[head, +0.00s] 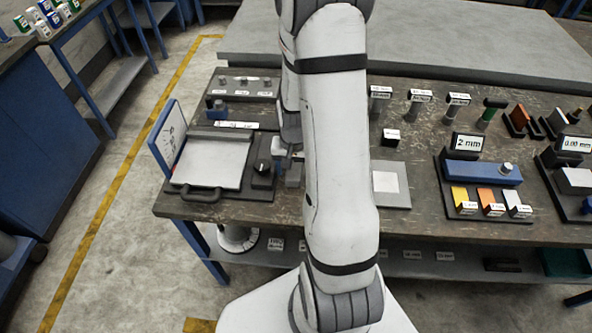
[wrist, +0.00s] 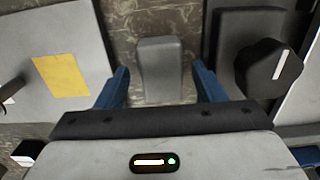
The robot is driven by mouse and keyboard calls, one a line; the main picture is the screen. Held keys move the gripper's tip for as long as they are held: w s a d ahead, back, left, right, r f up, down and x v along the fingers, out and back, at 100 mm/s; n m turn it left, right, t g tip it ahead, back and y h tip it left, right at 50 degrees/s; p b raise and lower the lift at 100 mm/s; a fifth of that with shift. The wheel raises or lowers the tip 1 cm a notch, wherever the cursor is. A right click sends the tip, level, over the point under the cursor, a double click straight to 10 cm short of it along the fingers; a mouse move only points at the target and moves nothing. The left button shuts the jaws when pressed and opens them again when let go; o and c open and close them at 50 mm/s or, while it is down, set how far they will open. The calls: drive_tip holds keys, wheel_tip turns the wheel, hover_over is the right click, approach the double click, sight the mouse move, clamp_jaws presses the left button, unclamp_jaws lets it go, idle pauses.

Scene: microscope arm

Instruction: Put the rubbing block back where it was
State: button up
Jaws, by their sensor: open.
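A plain grey block (wrist: 160,66) stands on the dark worn bench top in the wrist view; it looks like the rubbing block. My gripper (wrist: 161,80) is open, with its two blue fingers on either side of the block and a gap showing at each side. Whether the fingers reach down to the block's height I cannot tell. In the head view the grey block (head: 293,176) shows just left of my arm, beside the black knob box (head: 263,174). My gripper is mostly hidden behind my arm there.
The black knob (wrist: 268,67) is close on the right in the wrist view. A grey plate with a yellow patch (wrist: 61,76) lies on the left. In the head view, a white-topped device (head: 212,160) stands left and a pale square plate (head: 386,182) right of my arm.

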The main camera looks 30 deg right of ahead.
sight(294, 171)
wheel_tip(294, 171, up, 10)
drive_tip(key=s+a+r+n+t, duration=0.3)
drive_tip(key=s+a+r+n, duration=0.3)
drive_tip(key=s+a+r, duration=0.5)
wheel_tip(294, 171, up, 4)
drive_tip(key=shift+s+a+f+n, duration=0.25)
drive_tip(key=shift+s+n, duration=0.15)
drive_tip(key=shift+s, duration=0.25)
idle(0.5)
